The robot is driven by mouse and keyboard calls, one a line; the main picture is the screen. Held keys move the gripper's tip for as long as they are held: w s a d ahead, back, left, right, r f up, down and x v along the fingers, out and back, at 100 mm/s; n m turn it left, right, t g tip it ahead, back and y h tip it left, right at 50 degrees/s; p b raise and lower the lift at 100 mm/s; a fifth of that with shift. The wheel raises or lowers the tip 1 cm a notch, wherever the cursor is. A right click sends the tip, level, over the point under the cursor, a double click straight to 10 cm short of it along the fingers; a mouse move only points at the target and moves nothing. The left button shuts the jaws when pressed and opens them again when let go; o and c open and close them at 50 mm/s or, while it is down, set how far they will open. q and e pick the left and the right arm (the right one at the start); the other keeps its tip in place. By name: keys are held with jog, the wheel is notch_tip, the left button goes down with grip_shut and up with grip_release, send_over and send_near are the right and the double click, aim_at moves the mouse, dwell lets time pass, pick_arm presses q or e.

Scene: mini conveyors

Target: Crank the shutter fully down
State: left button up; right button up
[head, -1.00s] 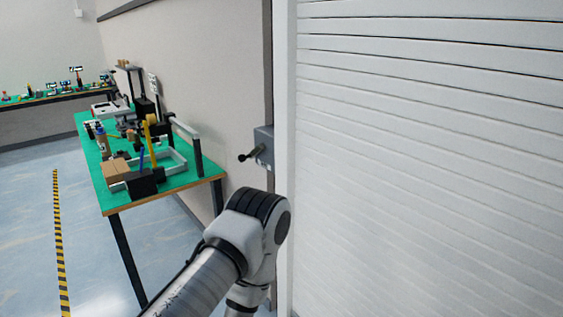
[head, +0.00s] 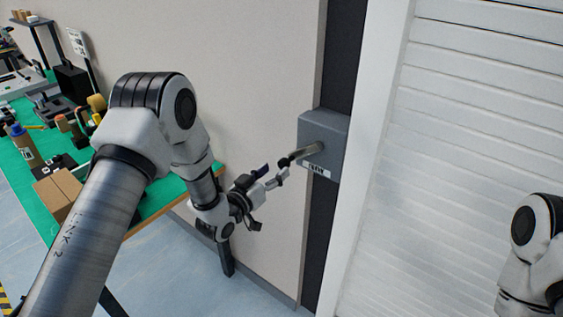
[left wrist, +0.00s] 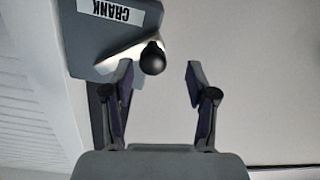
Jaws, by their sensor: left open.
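The white slatted shutter (head: 470,130) fills the right of the head view, with slats down as far as I can see. The grey crank box (head: 333,140) is on the dark post left of it. Its metal crank arm (head: 308,151) points left and ends in a black knob (head: 284,162). My left gripper (head: 275,174) is open close to the knob. In the left wrist view, the knob (left wrist: 152,58) lies just beyond the open fingertips (left wrist: 158,72), nearer the left finger. The crank box with its CRANK label shows there too. My right gripper is out of view.
A green-topped table (head: 30,190) with brown boxes (head: 58,193), a bottle (head: 25,146) and other items stands at the left, behind my left arm. Plain wall lies between the table and the crank box.

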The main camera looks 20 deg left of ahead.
aim_at(283, 166)
pick_arm(q)
jog(key=w, duration=0.1)
jog(key=w+d, duration=0.1)
jog(key=w+d+p, duration=0.1)
jog(key=shift+w+d+r, duration=0.2)
jog(key=shift+w+r, duration=0.05)
jog(key=shift+r, duration=0.1)
jog(key=shift+w+a+f, duration=0.15)
jog(key=shift+w+f, duration=0.05)
jog(key=shift+w, duration=0.05)
jog(key=shift+a+f, duration=0.1)
jog(key=shift+a, duration=0.15)
jog(key=shift+d, duration=0.2)
grip_shut()
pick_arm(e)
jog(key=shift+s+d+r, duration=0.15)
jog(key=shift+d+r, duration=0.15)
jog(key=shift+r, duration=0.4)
